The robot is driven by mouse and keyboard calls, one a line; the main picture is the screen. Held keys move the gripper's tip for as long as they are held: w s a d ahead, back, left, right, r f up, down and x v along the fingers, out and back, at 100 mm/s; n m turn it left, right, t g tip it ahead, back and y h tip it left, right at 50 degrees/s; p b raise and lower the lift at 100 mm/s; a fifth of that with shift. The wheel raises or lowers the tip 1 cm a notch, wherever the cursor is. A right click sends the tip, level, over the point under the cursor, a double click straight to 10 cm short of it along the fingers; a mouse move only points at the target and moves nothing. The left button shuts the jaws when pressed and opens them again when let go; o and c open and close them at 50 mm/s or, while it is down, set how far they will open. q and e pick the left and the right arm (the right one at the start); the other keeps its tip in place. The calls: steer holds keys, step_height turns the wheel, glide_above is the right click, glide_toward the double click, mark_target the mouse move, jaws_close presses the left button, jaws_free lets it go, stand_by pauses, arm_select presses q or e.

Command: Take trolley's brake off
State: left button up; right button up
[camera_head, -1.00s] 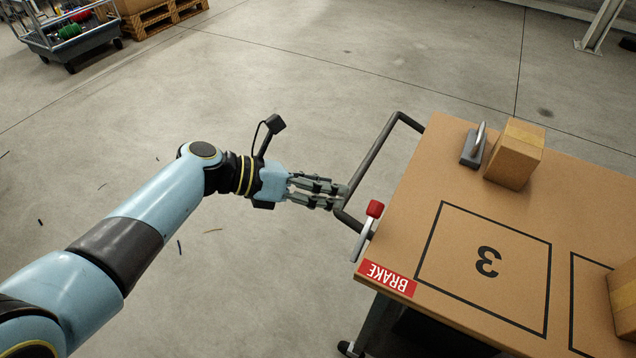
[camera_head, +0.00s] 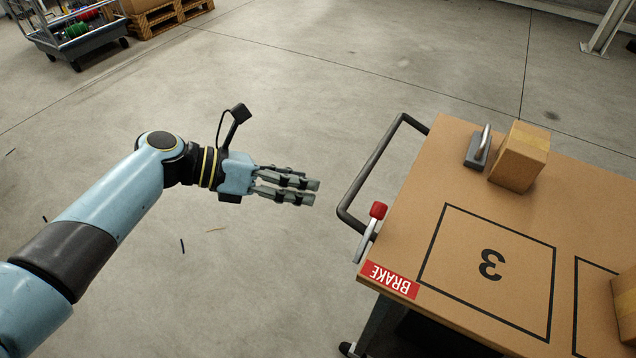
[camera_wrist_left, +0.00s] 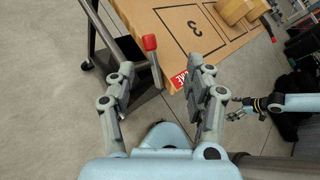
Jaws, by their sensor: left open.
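The trolley (camera_head: 420,210) has a brown wooden top and stands at the right of the head view. Its brake lever (camera_head: 367,236) is a metal arm with a red knob (camera_head: 378,210), at the trolley's near left edge beside the red BRAKE label (camera_head: 389,279). The lever also shows in the left wrist view (camera_wrist_left: 154,62), beyond and between the fingers. My left gripper (camera_head: 316,192) is open and empty, left of the trolley's handle and apart from the lever. My right gripper (camera_wrist_left: 236,108) shows small in the left wrist view; its jaw state is unclear.
A dark tube handle (camera_head: 372,170) sticks out from the trolley's left end, near the lever. Cardboard boxes (camera_head: 519,157) and a grey-handled block (camera_head: 480,150) stand on the top. Another cart (camera_head: 85,40) stands far left.

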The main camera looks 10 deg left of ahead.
arm_select(q)
steer(key=v, duration=0.7)
steer(key=shift+a, duration=0.15)
